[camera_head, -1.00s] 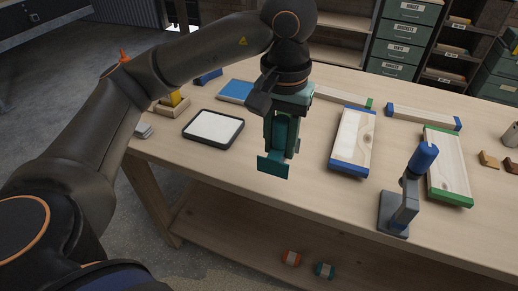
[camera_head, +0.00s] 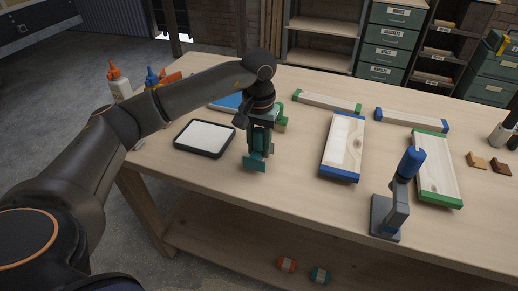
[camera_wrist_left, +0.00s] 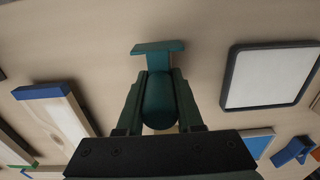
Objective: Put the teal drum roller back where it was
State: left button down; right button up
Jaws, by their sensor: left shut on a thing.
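My left gripper (camera_head: 258,146) is shut on the teal drum roller (camera_head: 255,163) and holds it at the table, just right of the white tray. In the left wrist view the roller's rounded teal body (camera_wrist_left: 159,98) sits between the two fingers, with a flat teal bar (camera_wrist_left: 158,47) at its far end. I cannot tell whether the roller touches the table. A blue roller (camera_head: 410,164) stands upright on a grey stand (camera_head: 385,217) at the table's front right. My right gripper is not in view.
The black-rimmed white tray (camera_head: 178,141) lies left of the gripper. Boards with blue ends (camera_head: 340,174) and green ends (camera_head: 447,202) lie to the right. A green piece (camera_head: 281,124) is partly hidden behind the gripper. Bare table lies between gripper and blue-ended board.

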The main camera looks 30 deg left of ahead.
aim_at(259, 129)
pick_arm(q)
jog(key=shift+f, duration=0.85)
jog(key=c, duration=0.6)
grip_release()
jog(key=shift+o, duration=0.2)
notch_tip(259, 129, up, 12)
jog(key=shift+r, duration=0.2)
